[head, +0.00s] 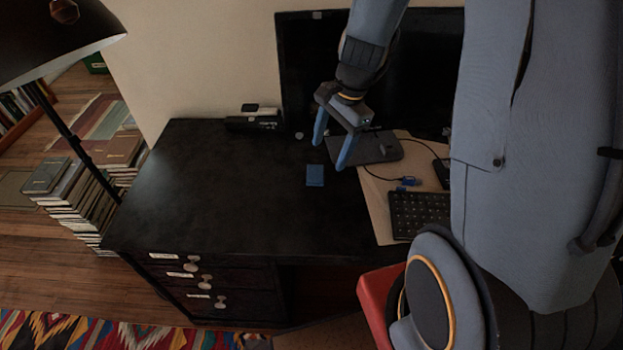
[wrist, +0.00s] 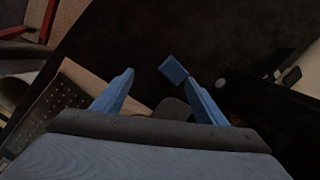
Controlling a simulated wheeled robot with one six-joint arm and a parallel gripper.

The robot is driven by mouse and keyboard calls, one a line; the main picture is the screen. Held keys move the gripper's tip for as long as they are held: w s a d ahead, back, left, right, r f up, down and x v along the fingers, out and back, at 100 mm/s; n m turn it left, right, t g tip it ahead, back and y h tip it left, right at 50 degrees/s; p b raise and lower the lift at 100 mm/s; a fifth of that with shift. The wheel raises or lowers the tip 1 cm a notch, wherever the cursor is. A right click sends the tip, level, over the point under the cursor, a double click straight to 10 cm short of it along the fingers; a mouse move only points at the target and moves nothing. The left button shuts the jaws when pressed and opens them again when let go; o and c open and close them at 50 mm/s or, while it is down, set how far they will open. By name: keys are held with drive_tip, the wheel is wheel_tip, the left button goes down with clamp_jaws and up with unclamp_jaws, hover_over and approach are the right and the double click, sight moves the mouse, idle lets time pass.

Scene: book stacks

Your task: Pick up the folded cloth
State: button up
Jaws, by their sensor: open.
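The folded cloth (head: 315,175) is a small blue square lying flat on the dark desk. In the wrist view the cloth (wrist: 173,70) shows just beyond the fingertips, nearer the right-hand finger. My gripper (head: 329,155) has two blue fingers, spread apart and empty, above the desk near the monitor. It shows in the wrist view too (wrist: 160,78). In the head view the cloth lies below and a little left of the fingers. I cannot tell the exact height of the fingers above the desk.
The black desk (head: 215,195) is clear to the left of the cloth. A monitor (head: 300,70) stands behind my gripper. A keyboard (head: 418,213) lies to the right, with a small blue item (head: 408,181) on a cable. A black lamp (head: 50,45) stands at the left.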

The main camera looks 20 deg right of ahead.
sight(315, 173)
drive_tip(key=shift+w+a+f+m+y+p, duration=0.25)
drive_tip(key=shift+w+f+m, duration=0.85)
drive_tip(key=shift+f, duration=1.05)
drive_tip(key=shift+w+a+f+m+y+p, duration=0.25)
drive_tip(key=shift+w+f+m, duration=0.55)
drive_tip(key=shift+f+m, duration=0.95)
drive_tip(key=shift+w+a+f+m+y+p, duration=0.2)
drive_tip(key=shift+w+f+m, duration=0.7)
drive_tip(key=shift+f, duration=1.6)
drive_tip(key=c, duration=0.8)
